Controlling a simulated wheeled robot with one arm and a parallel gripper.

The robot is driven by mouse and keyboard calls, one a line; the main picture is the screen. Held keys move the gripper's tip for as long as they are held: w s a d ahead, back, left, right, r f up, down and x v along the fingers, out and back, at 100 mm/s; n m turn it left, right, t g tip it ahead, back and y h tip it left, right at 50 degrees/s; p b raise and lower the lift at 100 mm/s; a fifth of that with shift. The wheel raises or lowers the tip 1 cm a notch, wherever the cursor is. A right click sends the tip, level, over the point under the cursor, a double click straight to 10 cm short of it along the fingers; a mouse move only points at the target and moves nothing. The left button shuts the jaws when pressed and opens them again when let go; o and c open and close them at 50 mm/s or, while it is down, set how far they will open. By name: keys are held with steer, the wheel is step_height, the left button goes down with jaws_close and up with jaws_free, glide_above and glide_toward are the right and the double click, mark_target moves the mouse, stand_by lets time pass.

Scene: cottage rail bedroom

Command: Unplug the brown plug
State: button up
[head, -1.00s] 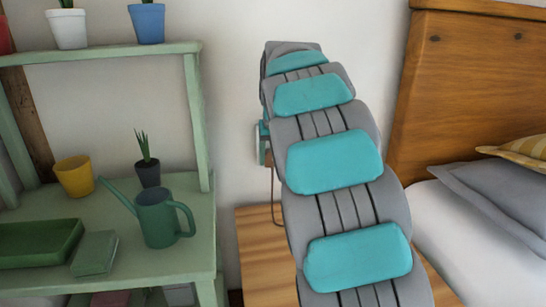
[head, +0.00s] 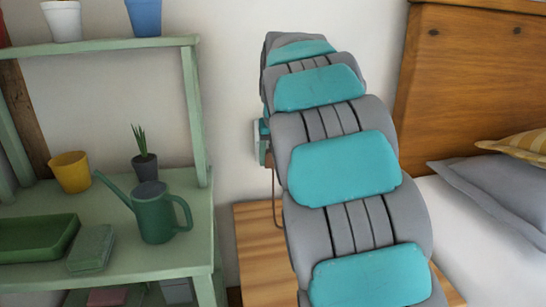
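My arm reaches away from me to the wall, and its far links cover most of the spot there. A small part of my gripper (head: 264,129), teal and grey, shows at the left edge of the arm beside a pale wall plate (head: 256,143). A small brown piece, seemingly the brown plug (head: 269,160), shows just below it, mostly hidden by the arm. A thin brown cord (head: 275,203) hangs down from there toward the wooden table. I cannot see the fingertips, or whether they hold the plug or whether it is in the socket.
A green shelf (head: 110,258) on the left holds a watering can (head: 157,220), a yellow pot (head: 70,171), a dark plant pot (head: 145,167) and a green tray (head: 35,240). A wooden table (head: 258,250) stands below the arm. A bed with a wooden headboard (head: 460,90) is at right.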

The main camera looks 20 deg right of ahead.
steer(key=shift+s+a+f+b, duration=0.1)
steer(key=shift+s+b, duration=0.1)
steer(key=shift+s, duration=0.35)
steer(key=shift+s+a+b, duration=0.1)
steer(key=shift+s+b, duration=0.05)
steer(key=shift+s, duration=0.4)
